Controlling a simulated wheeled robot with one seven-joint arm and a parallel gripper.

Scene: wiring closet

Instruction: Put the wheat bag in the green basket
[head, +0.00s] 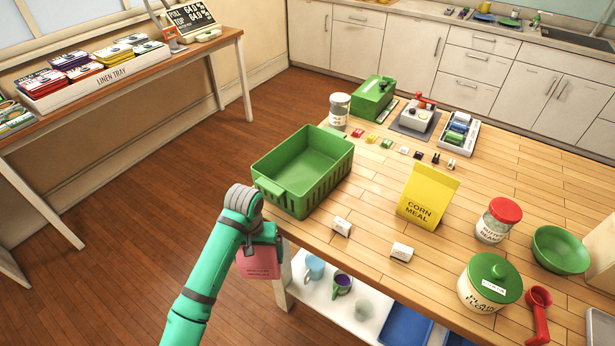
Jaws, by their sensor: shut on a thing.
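The green basket (330,179) stands on the near left corner of the wooden table, open at the top and with no contents seen in it. My gripper (263,240) is just outside the table's left edge, in front of the basket and below its rim. It is shut on a pink bag (259,264), which hangs beside the table edge with small print too small to read. I cannot tell whether this is the wheat bag. My arm hides part of the bag.
A yellow corn meal bag (427,197) stands mid-table. Two small white blocks (341,227) lie near the front edge. A green-lidded jar (489,284), a red-lidded jar (497,221) and a green bowl (560,250) are at the right. A lower shelf (318,312) holds mugs.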

